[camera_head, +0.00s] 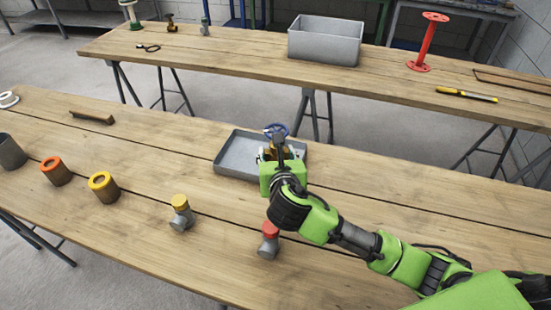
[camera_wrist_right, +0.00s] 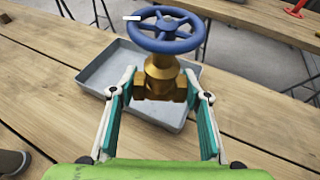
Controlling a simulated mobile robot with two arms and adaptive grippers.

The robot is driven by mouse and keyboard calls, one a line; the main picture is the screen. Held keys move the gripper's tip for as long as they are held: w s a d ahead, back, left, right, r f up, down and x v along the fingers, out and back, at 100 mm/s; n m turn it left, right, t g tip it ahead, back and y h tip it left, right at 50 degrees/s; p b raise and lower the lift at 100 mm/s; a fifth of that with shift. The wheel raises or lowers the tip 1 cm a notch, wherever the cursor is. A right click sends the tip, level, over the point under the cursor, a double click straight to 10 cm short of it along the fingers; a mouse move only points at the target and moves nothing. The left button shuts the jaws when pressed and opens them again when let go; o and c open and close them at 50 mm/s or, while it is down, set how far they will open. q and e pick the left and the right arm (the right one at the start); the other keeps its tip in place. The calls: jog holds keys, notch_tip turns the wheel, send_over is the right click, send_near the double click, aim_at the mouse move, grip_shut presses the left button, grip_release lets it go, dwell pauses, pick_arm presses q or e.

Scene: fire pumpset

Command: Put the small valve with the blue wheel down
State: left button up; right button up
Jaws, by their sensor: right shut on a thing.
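The small valve (camera_head: 276,130) has a blue handwheel on top and a brass body, and it is upright. In the right wrist view the valve (camera_wrist_right: 162,68) stands between the two fingers. My right gripper (camera_head: 279,154) is shut on its brass body, and it also shows in the right wrist view (camera_wrist_right: 161,85). The valve is over the right part of a shallow grey tray (camera_head: 227,165) on the near table. The tray also shows in the right wrist view (camera_wrist_right: 101,76). I cannot tell whether the valve touches the tray floor. My left gripper is out of view.
On the near table, a red-capped fitting (camera_head: 269,241), a yellow-capped fitting (camera_head: 181,213) and several cylinders stand left of my arm. A wooden piece (camera_head: 92,117) lies behind them. The far table holds a grey bin (camera_head: 325,42) and a red flanged pipe (camera_head: 427,43). Bare wood surrounds the tray.

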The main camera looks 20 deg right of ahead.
jog(key=w+d+f, duration=0.1)
jog(key=w+f, duration=0.1)
jog(key=w+d+f, duration=0.1)
jog(key=w+f, duration=0.1)
jog(key=w, duration=0.1)
jog(key=w+d+f, duration=0.1)
jog(key=w+f, duration=0.1)
jog(key=shift+w+f, duration=0.3)
jog(key=shift+f, duration=0.1)
jog(key=shift+w+d+f+b, duration=0.15)
jog(key=shift+f+b, duration=0.15)
jog(key=shift+f, duration=1.5)
jog(key=shift+f, duration=0.1)
jog(key=o, duration=1.2)
jog(key=shift+f, duration=0.1)
jog(key=shift+s+r, duration=0.2)
jog(key=v, duration=1.1)
jog(key=shift+s+r+p, duration=0.25)
jog(key=shift+s+p, duration=0.05)
